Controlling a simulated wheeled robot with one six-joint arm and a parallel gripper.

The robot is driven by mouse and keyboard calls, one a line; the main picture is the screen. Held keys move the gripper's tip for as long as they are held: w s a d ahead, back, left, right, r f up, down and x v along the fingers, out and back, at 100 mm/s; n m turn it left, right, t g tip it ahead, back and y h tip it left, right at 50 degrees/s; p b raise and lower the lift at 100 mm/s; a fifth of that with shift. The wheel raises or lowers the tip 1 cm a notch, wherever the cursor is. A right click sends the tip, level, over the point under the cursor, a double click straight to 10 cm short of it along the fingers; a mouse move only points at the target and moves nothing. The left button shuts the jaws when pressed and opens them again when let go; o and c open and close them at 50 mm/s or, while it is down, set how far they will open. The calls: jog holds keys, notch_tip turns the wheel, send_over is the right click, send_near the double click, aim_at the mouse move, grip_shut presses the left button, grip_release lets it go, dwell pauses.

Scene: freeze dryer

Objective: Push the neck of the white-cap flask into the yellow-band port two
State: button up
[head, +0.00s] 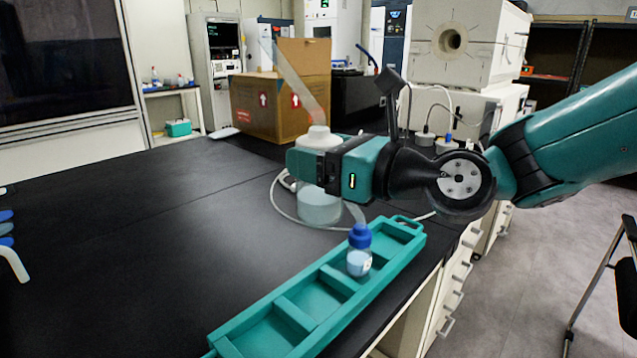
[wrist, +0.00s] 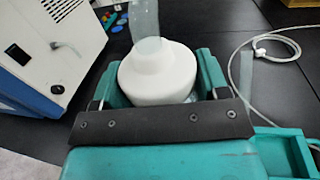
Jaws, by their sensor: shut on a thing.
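My gripper (head: 312,168) is shut around the white-cap flask (head: 320,207) and holds it upright over the black bench, near its back. The flask has a white cap (head: 318,137) and a clear lower body. A translucent tube-like neck (head: 300,82) rises from the cap, tilted to the upper left in the head view. In the wrist view the white cap (wrist: 158,75) sits between the teal fingers, with the clear neck (wrist: 145,20) beyond it. I cannot make out the yellow-band port in either view.
A teal rack (head: 240,326) on the bench's right side holds a blue-capped bottle (head: 359,252). A cardboard box (head: 262,108) stands behind the flask. A thin white cable (head: 277,205) loops around it. A white and blue machine (wrist: 50,50) is left in the wrist view. The bench's left is mostly clear.

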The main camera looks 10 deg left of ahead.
notch_tip(320, 180, up, 14)
jog(key=p, duration=1.2)
jog(key=shift+f, duration=0.1)
jog(key=shift+s+a, duration=0.1)
